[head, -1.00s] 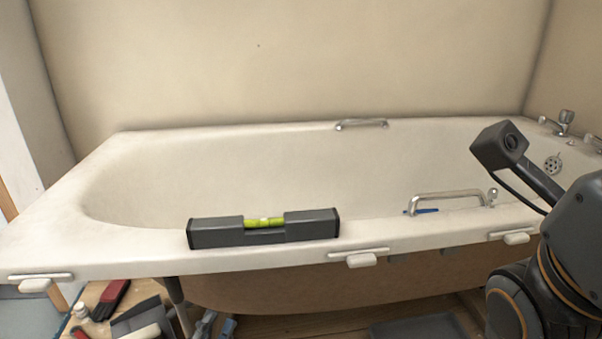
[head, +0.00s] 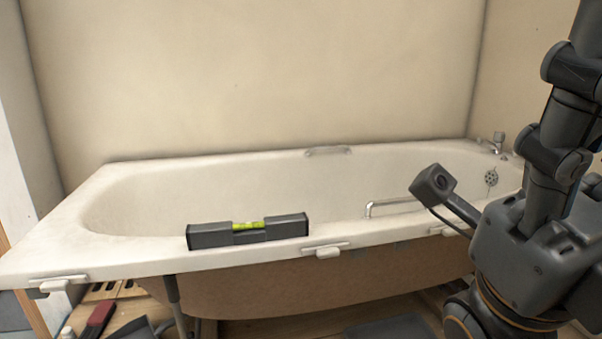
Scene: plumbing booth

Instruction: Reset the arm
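My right arm (head: 540,230) shows at the right side of the head view, with its upper links raised past the top edge. Its gripper is out of frame. My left arm and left gripper do not show. A dark grey spirit level (head: 210,236) with a yellow-green vial lies on the near rim of the white bathtub (head: 120,252). No gripper touches the level.
A chrome grab handle (head: 393,203) is on the tub's near side and another (head: 328,151) on the far rim. Taps (head: 497,143) stand at the far right. A red-handled tool (head: 98,318) lies below at the left. The tub's inside looks empty.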

